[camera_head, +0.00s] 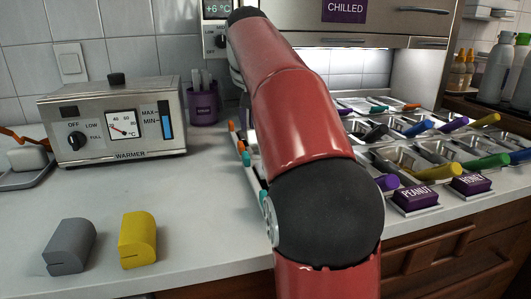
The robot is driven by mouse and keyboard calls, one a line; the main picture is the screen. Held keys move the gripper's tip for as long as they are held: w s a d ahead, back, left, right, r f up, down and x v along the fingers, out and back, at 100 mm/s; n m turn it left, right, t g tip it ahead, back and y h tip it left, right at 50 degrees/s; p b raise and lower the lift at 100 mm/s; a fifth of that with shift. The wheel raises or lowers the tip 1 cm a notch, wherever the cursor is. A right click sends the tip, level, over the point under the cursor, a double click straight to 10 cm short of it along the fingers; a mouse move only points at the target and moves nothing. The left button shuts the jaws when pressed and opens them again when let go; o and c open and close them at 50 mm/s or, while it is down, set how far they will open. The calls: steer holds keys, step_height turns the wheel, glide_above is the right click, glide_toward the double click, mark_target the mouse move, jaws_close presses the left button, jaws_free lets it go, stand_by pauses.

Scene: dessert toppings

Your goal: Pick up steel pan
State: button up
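Several small steel pans stand in rows at the right of the counter, among them one at the front (399,157) and one farther back (399,122). Coloured handles stick out of them. I cannot tell which one the task means. My red arm with a dark joint rises through the middle of the head view and hides the left part of the rows. My gripper is not in view.
A steel warmer (113,122) stands at the back left. A grey block (69,247) and a yellow block (138,240) sit at the front left. A purple cup (203,106) is at the wall. Peanut (415,198) and honey (470,185) signs line the front edge. The counter's middle left is clear.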

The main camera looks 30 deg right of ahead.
mark_target(248, 143)
steer(key=x, duration=0.2)
steer(key=b+x, duration=0.1)
steer(key=x, duration=0.2)
steer(key=shift+s+a+f, duration=0.1)
steer(key=shift+s+f, duration=0.05)
steer(key=shift+f, duration=0.3)
jaws_close()
steer(key=shift+r, duration=0.2)
stand_by(1.0)
